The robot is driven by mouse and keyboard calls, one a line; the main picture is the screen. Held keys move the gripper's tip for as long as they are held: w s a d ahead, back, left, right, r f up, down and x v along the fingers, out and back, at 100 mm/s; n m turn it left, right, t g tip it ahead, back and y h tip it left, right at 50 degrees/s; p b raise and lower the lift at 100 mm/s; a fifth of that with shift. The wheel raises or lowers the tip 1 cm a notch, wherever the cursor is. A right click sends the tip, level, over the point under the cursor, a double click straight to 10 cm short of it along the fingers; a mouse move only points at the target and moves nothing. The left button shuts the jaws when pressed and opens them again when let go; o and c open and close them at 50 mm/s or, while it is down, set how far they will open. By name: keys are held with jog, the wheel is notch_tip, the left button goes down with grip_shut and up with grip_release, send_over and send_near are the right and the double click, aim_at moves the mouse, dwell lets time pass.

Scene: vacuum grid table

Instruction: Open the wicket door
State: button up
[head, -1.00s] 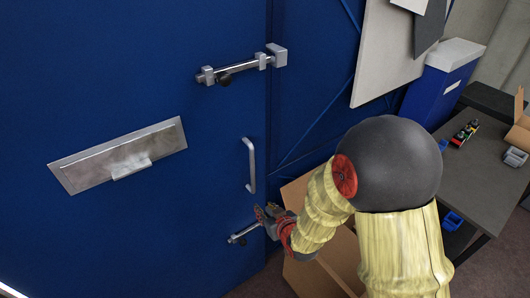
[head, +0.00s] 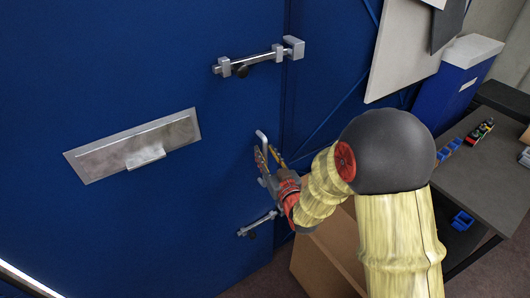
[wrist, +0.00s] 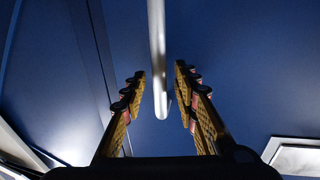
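The blue wicket door (head: 110,70) looks closed against the blue frame at its right edge. Its upright silver handle (head: 262,137) is partly hidden by my gripper (head: 268,154). My gripper is open at the handle. In the wrist view the handle (wrist: 157,50) runs down between the two spread fingers (wrist: 157,88), with visible gaps on both sides. An upper slide bolt (head: 252,60) with a dark knob reaches toward a block on the right. A lower bolt (head: 259,224) sits below my gripper; its right end is close to my arm and hard to read.
A metal letter plate (head: 105,158) is on the door's left part. A cardboard box (head: 318,262) stands on the floor beneath my arm. A dark table (head: 495,165) with small parts and blue bins is at right, near a blue cabinet (head: 448,88).

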jog(key=shift+w+a, duration=0.2)
jog(key=shift+w, duration=0.3)
jog(key=c, duration=0.8)
